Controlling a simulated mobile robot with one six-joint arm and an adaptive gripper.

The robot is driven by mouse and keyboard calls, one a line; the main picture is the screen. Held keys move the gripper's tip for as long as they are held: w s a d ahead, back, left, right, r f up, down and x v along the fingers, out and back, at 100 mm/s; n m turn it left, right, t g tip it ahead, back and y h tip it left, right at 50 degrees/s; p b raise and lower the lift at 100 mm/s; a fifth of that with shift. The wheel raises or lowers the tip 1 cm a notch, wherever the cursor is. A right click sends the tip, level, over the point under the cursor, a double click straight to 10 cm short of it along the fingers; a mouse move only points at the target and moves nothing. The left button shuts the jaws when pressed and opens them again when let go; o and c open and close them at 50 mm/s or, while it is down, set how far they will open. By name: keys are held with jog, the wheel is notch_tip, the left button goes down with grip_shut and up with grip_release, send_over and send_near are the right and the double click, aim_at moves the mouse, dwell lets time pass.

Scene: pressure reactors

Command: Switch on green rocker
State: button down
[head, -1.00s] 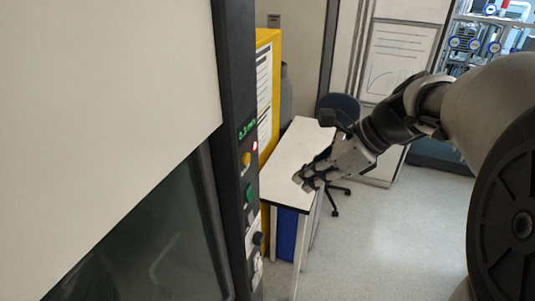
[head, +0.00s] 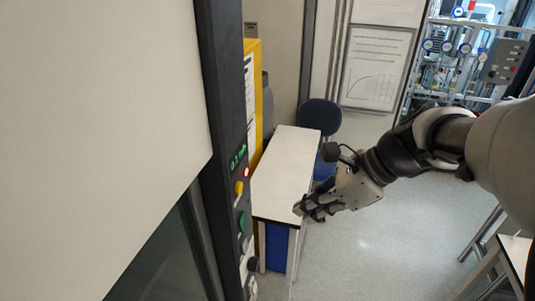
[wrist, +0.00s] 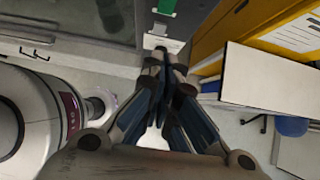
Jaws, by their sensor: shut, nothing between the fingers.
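The green rocker (head: 243,222) is on the dark narrow panel (head: 232,110) of a fume hood, below a yellow button (head: 239,188) and a lit red lamp (head: 246,172). My gripper (head: 302,211) is shut and empty. In the head view it appears right of the panel, in front of the white table. In the wrist view, the green rocker (wrist: 167,6) shows at the top edge, beyond my shut fingertips (wrist: 165,58). A white plate (wrist: 164,43) lies between them in the picture. I see no contact with the rocker, and its on or off position cannot be told.
A black knob (head: 253,265) sits below the rocker. A white table (head: 285,170), a yellow cabinet (head: 253,80) and a dark blue chair (head: 320,115) stand behind my gripper. Open floor (head: 385,250) lies to the right. Reactor pipework (head: 465,55) is at the back right.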

aim_at(243, 222)
jog(key=shift+s, duration=0.1)
jog(key=shift+a+f, duration=0.1)
jog(key=a+r+x, duration=0.1)
jog(key=a+x, duration=0.1)
jog(key=x, duration=1)
jog(key=shift+w+a, duration=0.3)
jog(key=shift+w, duration=0.15)
jog(key=shift+r, duration=0.1)
